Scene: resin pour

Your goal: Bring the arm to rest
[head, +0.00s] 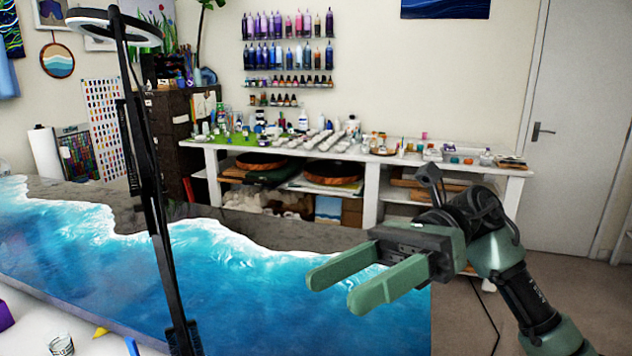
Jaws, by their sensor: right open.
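My right gripper (335,288) is in the lower right of the head view, its arm coming in from the right. Its two green fingers are apart, point left, and hold nothing. The gripper appears in front of the right end of the blue wave resin panel (255,265); I cannot tell how far above or before it the fingers are. My left gripper is not in view.
A black lamp stand with a white ring (85,22) rises in front of the panel. A small clear cup (61,345) sits at the lower left. A white bench (365,158) with many bottles stands at the back. Floor (575,285) at the right is clear.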

